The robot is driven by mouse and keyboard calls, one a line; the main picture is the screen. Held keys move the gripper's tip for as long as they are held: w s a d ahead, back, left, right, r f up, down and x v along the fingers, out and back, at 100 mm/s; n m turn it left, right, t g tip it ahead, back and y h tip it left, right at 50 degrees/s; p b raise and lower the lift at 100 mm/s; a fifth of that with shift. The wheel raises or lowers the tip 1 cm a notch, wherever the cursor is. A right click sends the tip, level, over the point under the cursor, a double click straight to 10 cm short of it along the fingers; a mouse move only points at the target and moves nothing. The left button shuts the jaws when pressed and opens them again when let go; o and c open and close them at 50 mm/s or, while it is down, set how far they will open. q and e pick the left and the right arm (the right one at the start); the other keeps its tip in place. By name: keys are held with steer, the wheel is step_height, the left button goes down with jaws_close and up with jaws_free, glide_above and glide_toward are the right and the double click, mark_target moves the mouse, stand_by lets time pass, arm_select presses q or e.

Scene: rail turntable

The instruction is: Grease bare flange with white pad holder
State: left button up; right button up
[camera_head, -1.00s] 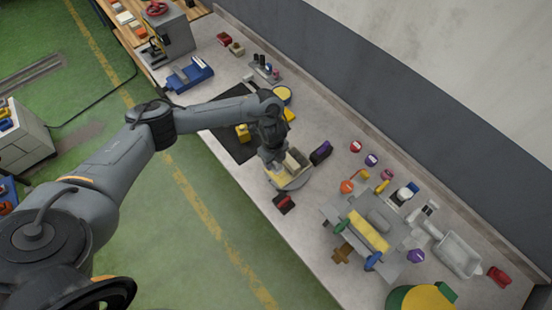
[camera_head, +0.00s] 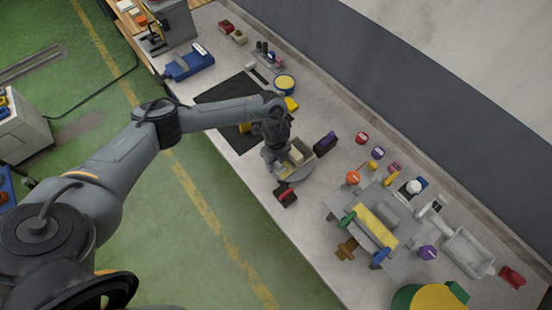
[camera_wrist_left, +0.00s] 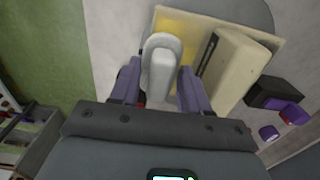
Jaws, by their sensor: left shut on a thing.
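My left gripper (camera_wrist_left: 160,88) is shut on a pale, rounded piece that looks like the white pad holder (camera_wrist_left: 161,66). In the head view the left gripper (camera_head: 274,168) is low over the left part of a round grey turntable (camera_head: 305,174). The turntable carries a yellowish plate (camera_wrist_left: 182,24) and a cream block (camera_wrist_left: 236,62), which lies just right of the held piece in the wrist view. The flange cannot be made out clearly. Whether the pad touches anything is hidden. My right gripper is not in view.
A red and black block (camera_head: 286,195) stands close to the turntable's front edge. A dark purple block (camera_head: 325,143) stands behind it. A grey fixture with a yellow bar (camera_head: 376,226) and several small coloured parts fill the right side. A dark mat (camera_head: 222,92) lies left.

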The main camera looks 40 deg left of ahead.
arm_select(q)
steer(key=shift+f+b, duration=0.3)
steer(key=shift+f, duration=0.2)
stand_by(0.7)
steer(key=shift+a, duration=0.15)
steer(key=shift+w+a+r, duration=0.1)
steer(key=shift+w+a, duration=0.1)
steer(key=shift+a, duration=0.7)
steer(key=shift+a, duration=0.1)
steer(key=shift+w+a+b, duration=0.15)
steer(key=shift+a+b, duration=0.2)
steer(key=shift+a, duration=0.55)
steer(key=shift+d, duration=0.15)
steer(key=shift+d+p, duration=0.3)
steer(key=shift+d, duration=0.1)
steer(key=shift+s+d+f, duration=0.2)
steer(key=shift+d, duration=0.25)
